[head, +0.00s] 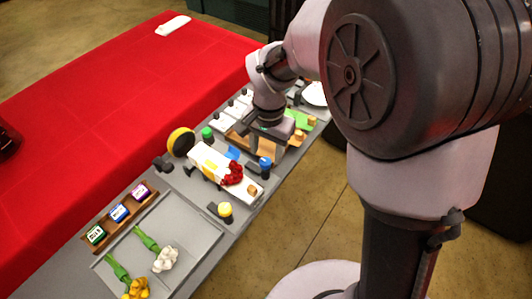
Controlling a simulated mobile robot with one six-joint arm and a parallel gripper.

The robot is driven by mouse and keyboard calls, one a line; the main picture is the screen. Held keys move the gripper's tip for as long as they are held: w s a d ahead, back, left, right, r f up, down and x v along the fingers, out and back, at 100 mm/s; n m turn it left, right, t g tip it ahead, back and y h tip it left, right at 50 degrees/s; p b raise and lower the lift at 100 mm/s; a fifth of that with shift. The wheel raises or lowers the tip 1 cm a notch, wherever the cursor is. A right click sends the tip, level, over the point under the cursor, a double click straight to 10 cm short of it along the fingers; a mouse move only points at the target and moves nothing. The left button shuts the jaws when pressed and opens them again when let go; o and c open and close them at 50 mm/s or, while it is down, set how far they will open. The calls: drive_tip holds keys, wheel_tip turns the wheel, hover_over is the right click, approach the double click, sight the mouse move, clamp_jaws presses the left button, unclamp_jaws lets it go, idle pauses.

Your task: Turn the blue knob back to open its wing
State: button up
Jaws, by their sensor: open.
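A tray (193,236) with white and yellow flowers and a rack of labelled boxes (118,213) are nearer. The red table (120,90) is mostly clear.

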sight(268, 162)
wheel_tip(268, 162, up, 14)
drive_tip(key=p, duration=0.5)
drive_tip(key=shift+s+d, duration=0.15)
drive_tip(key=shift+d, duration=0.1)
drive_tip(key=shift+r, duration=0.1)
drive_tip(key=s+d+r+t+b, duration=0.1)
drive_tip(key=s+d, duration=0.3)
drive_tip(key=s, duration=0.4)
drive_tip(key=s+d+r+n+t+y+b, duration=0.1)
drive_tip(key=s+d+t, duration=0.3)
drive_tip(key=s, duration=0.4)
drive_tip(key=shift+s+r+n+t+y+b, duration=0.3)
drive_tip(key=shift+s+r+b, duration=0.15)
drive_tip(key=shift+r, duration=0.35)
drive_tip(key=shift+w, duration=0.1)
